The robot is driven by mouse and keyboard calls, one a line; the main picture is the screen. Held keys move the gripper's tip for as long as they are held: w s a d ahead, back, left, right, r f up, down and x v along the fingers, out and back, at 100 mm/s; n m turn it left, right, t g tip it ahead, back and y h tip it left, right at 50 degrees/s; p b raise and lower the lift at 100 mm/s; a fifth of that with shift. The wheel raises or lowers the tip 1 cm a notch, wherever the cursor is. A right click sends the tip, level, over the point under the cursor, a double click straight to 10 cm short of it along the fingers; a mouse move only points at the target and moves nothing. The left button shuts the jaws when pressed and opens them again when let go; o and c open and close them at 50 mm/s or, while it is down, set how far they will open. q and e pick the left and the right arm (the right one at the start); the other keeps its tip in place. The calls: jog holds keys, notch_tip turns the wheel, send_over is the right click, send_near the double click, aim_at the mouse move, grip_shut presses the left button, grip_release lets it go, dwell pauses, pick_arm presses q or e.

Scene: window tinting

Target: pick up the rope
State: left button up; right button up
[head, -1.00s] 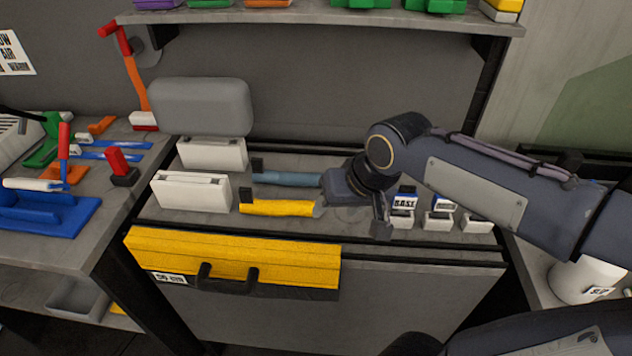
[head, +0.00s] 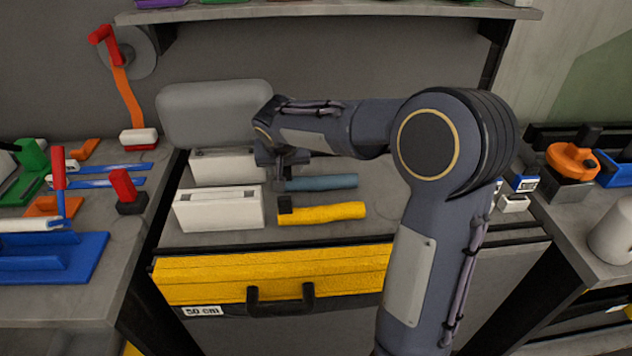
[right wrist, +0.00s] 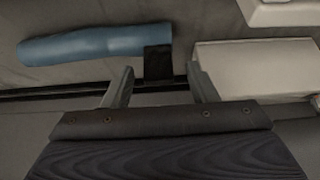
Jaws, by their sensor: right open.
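No thing is clearly recognisable as a rope. A blue roll (head: 322,182) with a dark end lies on the bench, and a yellow roll (head: 330,213) with a black end (head: 284,205) lies in front of it. My right gripper (head: 284,180) is at the left end of the blue roll, partly hidden by its own wrist. In the right wrist view, the blue roll (right wrist: 95,45) ends in a black block (right wrist: 158,62). The open right fingers (right wrist: 160,75) point at that block with nothing gripped. My left gripper is out of view.
White boxes (head: 218,210) stand left of the rolls, close to the right gripper, with a grey rounded case (head: 215,112) behind. A shelf (head: 330,14) runs above.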

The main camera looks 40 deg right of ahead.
jog(key=shift+w+d+f, duration=0.1)
jog(key=shift+d+f, duration=0.05)
jog(key=shift+f, duration=0.15)
grip_shut()
jog(key=shift+r, duration=0.2)
jog(key=shift+r, duration=0.2)
notch_tip(320, 180, up, 2)
jog(key=shift+r, duration=0.1)
jog(key=s+d+r, duration=0.6)
jog(key=s+r, duration=0.4)
jog(key=s, duration=0.2)
jog(key=shift+s, duration=0.35)
